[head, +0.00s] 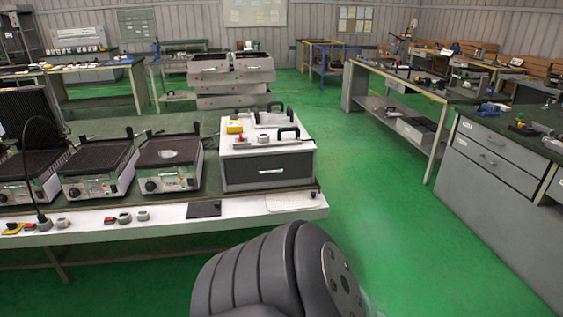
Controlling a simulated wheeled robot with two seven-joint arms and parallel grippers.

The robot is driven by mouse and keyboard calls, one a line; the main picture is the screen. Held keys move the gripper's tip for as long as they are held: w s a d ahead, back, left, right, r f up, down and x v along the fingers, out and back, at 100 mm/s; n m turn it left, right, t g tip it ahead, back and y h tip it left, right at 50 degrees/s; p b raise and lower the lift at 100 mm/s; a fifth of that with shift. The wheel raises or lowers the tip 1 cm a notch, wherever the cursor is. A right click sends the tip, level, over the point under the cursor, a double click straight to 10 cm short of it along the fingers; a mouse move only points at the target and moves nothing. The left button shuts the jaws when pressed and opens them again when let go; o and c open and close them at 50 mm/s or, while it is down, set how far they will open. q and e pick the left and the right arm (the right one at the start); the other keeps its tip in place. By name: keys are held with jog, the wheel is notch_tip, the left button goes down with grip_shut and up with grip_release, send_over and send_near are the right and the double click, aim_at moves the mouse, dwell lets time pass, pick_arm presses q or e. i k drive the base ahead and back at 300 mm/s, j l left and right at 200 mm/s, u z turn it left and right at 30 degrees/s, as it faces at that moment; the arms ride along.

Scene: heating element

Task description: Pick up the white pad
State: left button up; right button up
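A thin whitish pad (293,202) lies flat on the front right corner of the table (160,219), in front of the white box with a dark drawer. A small whitish patch (178,155) also shows on the dark plate of the rightmost grill; I cannot tell what it is. Neither of my grippers is in view. A large dark grey rounded part of mine (262,272) fills the bottom middle, in front of the table edge and apart from the pad in the picture.
Several grills (97,168) stand in a row on the table. A dark flat pad (204,209) and small knobs (124,217) lie along its front edge. The drawer box (268,168) carries handled tools and a yellow item (235,127). Green floor (385,215) is clear to the right, before grey cabinets (492,180).

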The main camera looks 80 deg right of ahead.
aim_at(304, 199)
jog(key=z, duration=2.85)
jog(key=i+l, duration=0.2)
jog(key=l, duration=0.2)
jog(key=i+l, duration=0.2)
jog(key=l, duration=0.25)
jog(key=i+l, duration=0.15)
jog(key=l, duration=0.25)
jog(key=i+l, duration=0.2)
jog(key=l, duration=0.2)
jog(key=i+l+z, duration=0.1)
jog(key=l, duration=0.3)
jog(key=i+l, duration=0.3)
jog(key=l, duration=0.15)
jog(key=i+l, duration=0.2)
jog(key=l, duration=0.2)
